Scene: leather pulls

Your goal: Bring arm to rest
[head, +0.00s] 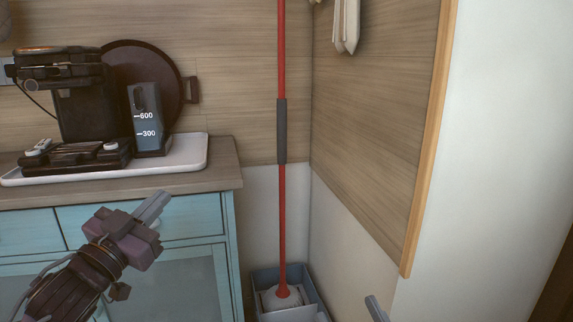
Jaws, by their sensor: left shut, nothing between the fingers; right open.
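My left gripper (152,208) is in front of the blue cabinet, its fingers shut with nothing between them. Its fingertips point up and to the right, near the counter's front edge. The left arm comes in from the lower left. Of my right gripper, one grey fingertip (376,309) shows at the bottom edge, right of the mop bucket. The rest of the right gripper and its arm are out of view.
A wooden counter (222,178) tops the blue cabinet (190,216). On it, a white tray (194,158) holds a dark coffee machine (85,112) and a water tank (149,120). A red-handled mop (282,215) stands in a grey bucket (262,275) in the corner.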

